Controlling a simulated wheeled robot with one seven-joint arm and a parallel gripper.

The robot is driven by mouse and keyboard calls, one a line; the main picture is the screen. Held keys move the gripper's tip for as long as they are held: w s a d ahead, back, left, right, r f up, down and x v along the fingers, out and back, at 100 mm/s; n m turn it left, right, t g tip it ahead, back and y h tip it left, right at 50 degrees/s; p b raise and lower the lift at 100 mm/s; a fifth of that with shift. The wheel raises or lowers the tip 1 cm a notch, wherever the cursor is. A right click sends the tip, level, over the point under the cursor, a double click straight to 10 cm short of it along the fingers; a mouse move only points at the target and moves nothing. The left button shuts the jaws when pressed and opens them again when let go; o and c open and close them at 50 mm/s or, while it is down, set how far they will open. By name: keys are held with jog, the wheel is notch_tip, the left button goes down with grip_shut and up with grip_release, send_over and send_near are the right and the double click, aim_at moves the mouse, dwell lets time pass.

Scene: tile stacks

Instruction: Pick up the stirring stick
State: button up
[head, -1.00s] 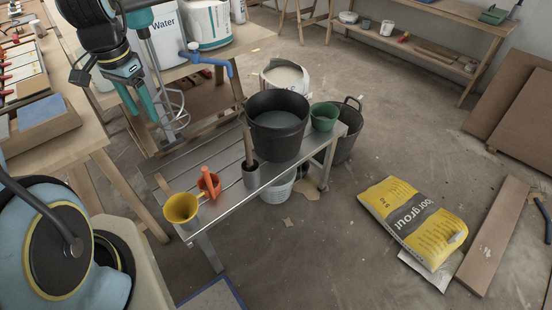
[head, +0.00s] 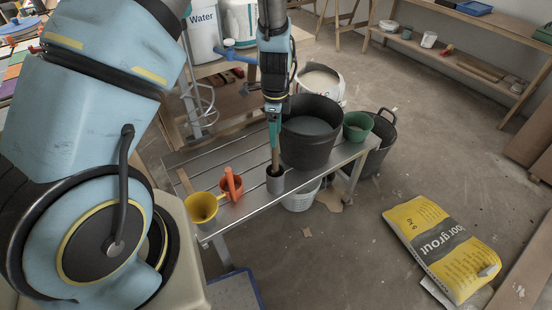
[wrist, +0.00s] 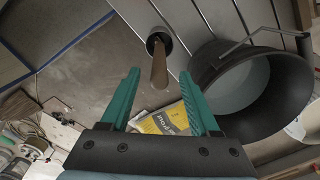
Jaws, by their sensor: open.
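My gripper (head: 273,142) points down over the cup in the head view and also shows in the wrist view (wrist: 158,78). It is open and holds nothing.
A large black bucket (head: 309,152) with grey contents stands just right of the cup. A green pot (head: 357,126) is beyond it. A grout bag (head: 440,245) lies on the floor.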

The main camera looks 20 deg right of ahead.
jog(key=p, duration=0.2)
send_over(275, 163)
jog(key=w, duration=0.1)
jog(key=shift+f, duration=2.7)
jog(key=shift+d, duration=0.2)
jog(key=shift+c, duration=0.3)
grip_shut()
